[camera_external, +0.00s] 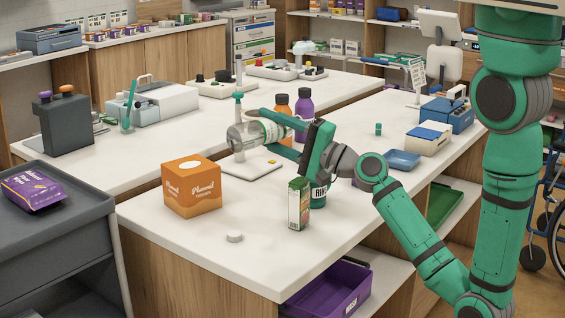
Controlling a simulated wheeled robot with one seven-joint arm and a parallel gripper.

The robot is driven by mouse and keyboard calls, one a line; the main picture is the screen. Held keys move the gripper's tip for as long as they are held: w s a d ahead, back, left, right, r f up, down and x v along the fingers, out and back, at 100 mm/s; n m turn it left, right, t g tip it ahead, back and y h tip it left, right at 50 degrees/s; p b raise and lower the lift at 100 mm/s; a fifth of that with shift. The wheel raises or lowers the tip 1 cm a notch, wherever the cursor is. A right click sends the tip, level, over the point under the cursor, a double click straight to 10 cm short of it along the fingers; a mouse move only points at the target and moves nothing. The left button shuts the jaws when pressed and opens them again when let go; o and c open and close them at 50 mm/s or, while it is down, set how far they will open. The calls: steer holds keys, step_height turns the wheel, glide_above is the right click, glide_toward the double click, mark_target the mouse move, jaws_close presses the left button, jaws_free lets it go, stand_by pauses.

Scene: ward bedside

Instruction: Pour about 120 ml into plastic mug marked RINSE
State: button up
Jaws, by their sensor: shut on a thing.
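My gripper (278,135) is shut on a clear bottle (240,137) with a pale and green label. The bottle is tipped to nearly horizontal above the counter, its clear end to the left. Its other end is hidden by my gripper. A dark green mug (318,202) with a white label reading "RIN…" stands on the counter below and right of my gripper. It is partly hidden by a carton and by my gripper. I cannot see its opening, any stream or the liquid level in it.
A green and white carton (298,204) stands just in front of the mug. An orange box (190,190) and a white disc (234,236) are at the left. Orange (282,106) and purple (303,108) bottles stand behind my gripper. A blue tray (403,160) lies right.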

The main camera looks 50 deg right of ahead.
steer(key=shift+a, duration=0.6)
steer(key=shift+a+m, duration=0.15)
steer(key=shift+m, duration=0.35)
stand_by(0.6)
